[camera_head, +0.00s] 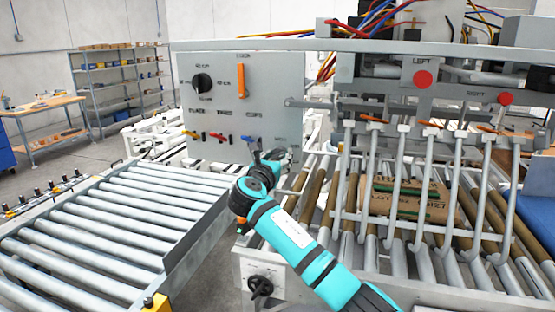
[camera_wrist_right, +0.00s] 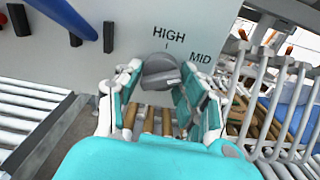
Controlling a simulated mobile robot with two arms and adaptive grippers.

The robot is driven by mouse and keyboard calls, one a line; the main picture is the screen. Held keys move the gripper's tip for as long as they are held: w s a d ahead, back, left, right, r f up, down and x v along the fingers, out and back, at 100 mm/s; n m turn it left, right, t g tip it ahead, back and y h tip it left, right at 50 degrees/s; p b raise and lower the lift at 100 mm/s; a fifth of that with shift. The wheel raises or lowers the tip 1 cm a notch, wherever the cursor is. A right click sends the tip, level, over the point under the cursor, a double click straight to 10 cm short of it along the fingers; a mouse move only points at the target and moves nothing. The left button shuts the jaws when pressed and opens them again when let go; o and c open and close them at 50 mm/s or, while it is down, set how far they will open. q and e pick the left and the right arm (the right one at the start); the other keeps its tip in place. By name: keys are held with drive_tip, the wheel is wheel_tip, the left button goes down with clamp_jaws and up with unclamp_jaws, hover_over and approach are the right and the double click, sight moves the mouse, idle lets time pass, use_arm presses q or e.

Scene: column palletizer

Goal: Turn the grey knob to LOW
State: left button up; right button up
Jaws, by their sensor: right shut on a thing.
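The grey knob (camera_wrist_right: 160,71) is on the grey control panel (camera_head: 210,130), with HIGH printed above it and MID to its upper right in the wrist view. No LOW label is visible there. My right gripper (camera_wrist_right: 161,78) is shut on the knob, one teal-padded finger on each side. In the head view my right gripper (camera_head: 268,156) is at the panel's lower right and hides the knob. Which mark the knob points to is hard to tell. My left gripper is not in view.
The panel also carries a black dial (camera_head: 202,83), an orange handle (camera_head: 241,80) and small red (camera_head: 214,135) and blue (camera_head: 247,139) levers. A roller conveyor (camera_head: 110,225) is at left. A cardboard box (camera_head: 405,201) lies behind metal bars at right.

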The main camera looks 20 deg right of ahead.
drive_tip(key=m+b, duration=0.1)
drive_tip(key=m, duration=0.2)
drive_tip(key=m+b, duration=0.2)
drive_tip(key=shift+a+f+m, duration=0.1)
drive_tip(key=shift+f+m, duration=0.1)
drive_tip(key=shift+m, duration=0.2)
drive_tip(key=m+b, duration=0.3)
drive_tip(key=shift+r+m, duration=0.1)
drive_tip(key=shift+m, duration=0.3)
drive_tip(key=shift+r+m+b, duration=0.1)
drive_tip(key=shift+m+b, duration=0.3)
drive_tip(key=shift+m, duration=0.4)
drive_tip(key=o, duration=1.1)
drive_tip(key=shift+o, duration=0.2)
